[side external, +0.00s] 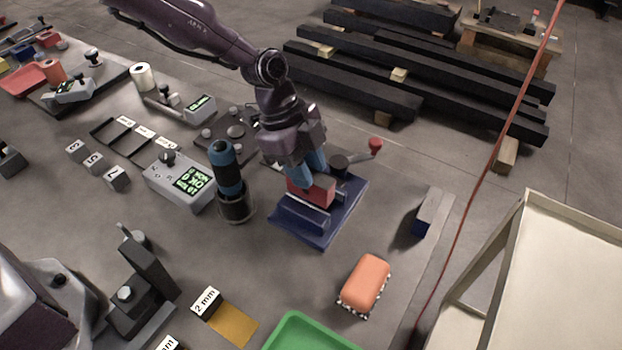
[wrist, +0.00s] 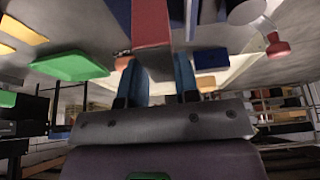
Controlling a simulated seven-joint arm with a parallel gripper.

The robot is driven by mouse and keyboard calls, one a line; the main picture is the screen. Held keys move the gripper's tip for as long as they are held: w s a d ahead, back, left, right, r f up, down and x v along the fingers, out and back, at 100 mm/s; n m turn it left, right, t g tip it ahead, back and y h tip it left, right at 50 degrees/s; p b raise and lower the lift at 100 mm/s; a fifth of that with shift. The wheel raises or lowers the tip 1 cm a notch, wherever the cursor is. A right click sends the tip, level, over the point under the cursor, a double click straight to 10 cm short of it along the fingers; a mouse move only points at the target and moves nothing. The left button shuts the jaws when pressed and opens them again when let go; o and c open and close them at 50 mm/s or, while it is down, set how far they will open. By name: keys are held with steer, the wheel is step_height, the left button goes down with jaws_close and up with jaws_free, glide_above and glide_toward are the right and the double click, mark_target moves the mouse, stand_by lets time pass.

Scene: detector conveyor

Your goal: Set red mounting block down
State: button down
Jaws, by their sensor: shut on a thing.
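The red mounting block (side external: 318,190) is between the blue fingers of my gripper (side external: 312,170) in the side view. It is at the blue fixture (side external: 325,228), just behind the fixture's raised front bar. Whether the block touches the fixture's base cannot be told. In the wrist view the red block (wrist: 151,22) extends away from between the two blue fingertips of my gripper (wrist: 160,75), which are shut on it. A lever with a red knob (side external: 375,145) stands at the fixture's back right; the knob also shows in the wrist view (wrist: 277,45).
A dark blue cylindrical tool (side external: 228,170) stands upright in a holder left of the fixture. A grey meter (side external: 180,180) is farther left. An orange sponge-like block (side external: 366,281) and a green tray (side external: 305,333) are in front. A small blue block (side external: 424,222) is near the table's right edge.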

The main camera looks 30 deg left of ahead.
steer(key=shift+w+d+f, duration=0.2)
steer(key=shift+w+f, duration=0.15)
steer(key=shift+f, duration=1.6)
steer(key=shift+f, duration=0.2)
steer(key=c, duration=0.8)
jaws_free()
steer(key=shift+c, duration=0.2)
steer(key=shift+r, duration=0.1)
